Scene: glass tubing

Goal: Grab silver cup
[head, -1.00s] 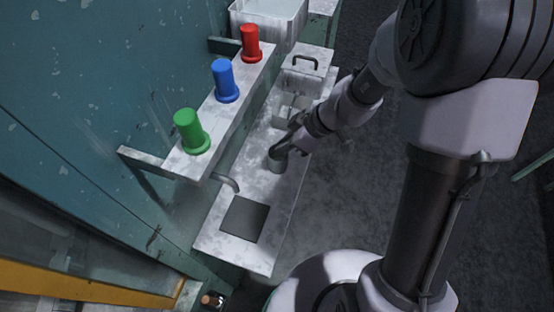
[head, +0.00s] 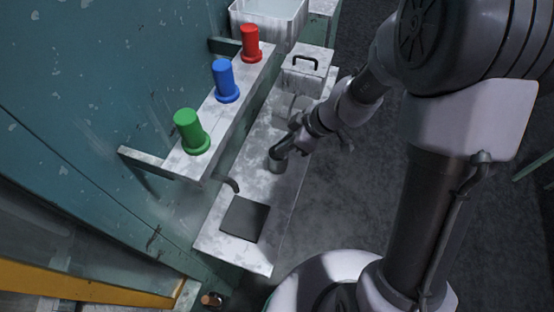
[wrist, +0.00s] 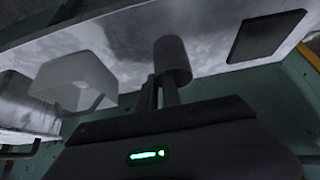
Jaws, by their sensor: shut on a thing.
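The silver cup (head: 276,164) is a small grey cylinder at the middle of the lower white shelf in the head view. My gripper (head: 284,149) reaches it from the upper right and is shut on it. In the wrist view the cup (wrist: 173,58) shows at the tips of the two dark fingers (wrist: 161,90), in front of the shelf surface. I cannot tell whether the cup's base touches the shelf.
A dark square plate (head: 244,219) and a curved spout (head: 228,184) are left of the cup. A lidded box (head: 306,72) and an open white bin (head: 270,18) stand farther back. Green (head: 191,132), blue (head: 225,81) and red (head: 250,43) cylinders stand on the upper shelf.

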